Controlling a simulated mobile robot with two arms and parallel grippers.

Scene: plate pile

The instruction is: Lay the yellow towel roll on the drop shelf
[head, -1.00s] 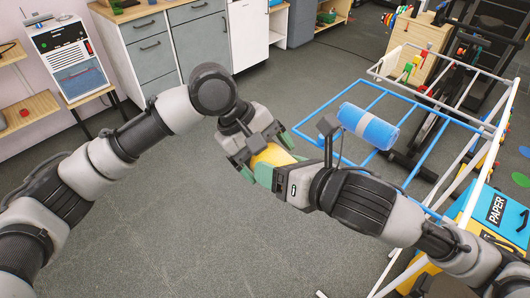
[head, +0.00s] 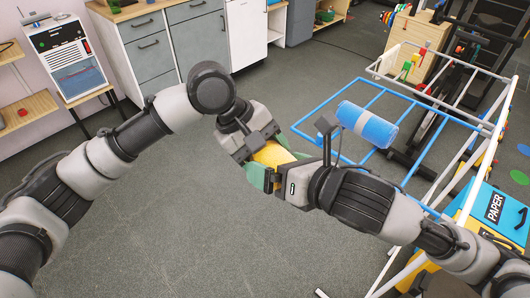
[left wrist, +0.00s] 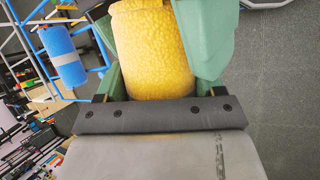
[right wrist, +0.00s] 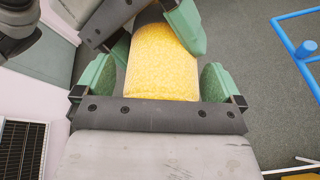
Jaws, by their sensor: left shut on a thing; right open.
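The yellow towel roll (head: 273,153) is in the air between my two grippers. My left gripper (head: 266,150) is shut on one end of it; its green fingers press the roll's sides in the left wrist view (left wrist: 150,45). My right gripper (head: 278,164) is open at the other end. In the right wrist view its fingers stand apart on both sides of the roll (right wrist: 162,70), with gaps. A blue barred shelf (head: 322,100) juts from a white rack at the right, which looks like the drop shelf. A blue roll with a pale band (head: 368,124) lies on it.
The white rack frame (head: 499,120) stands right of the blue bars, with a blue bin marked PAPER (head: 496,207) at the lower right. Grey cabinets (head: 150,45) and a white appliance (head: 68,60) line the back left. The middle floor is clear.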

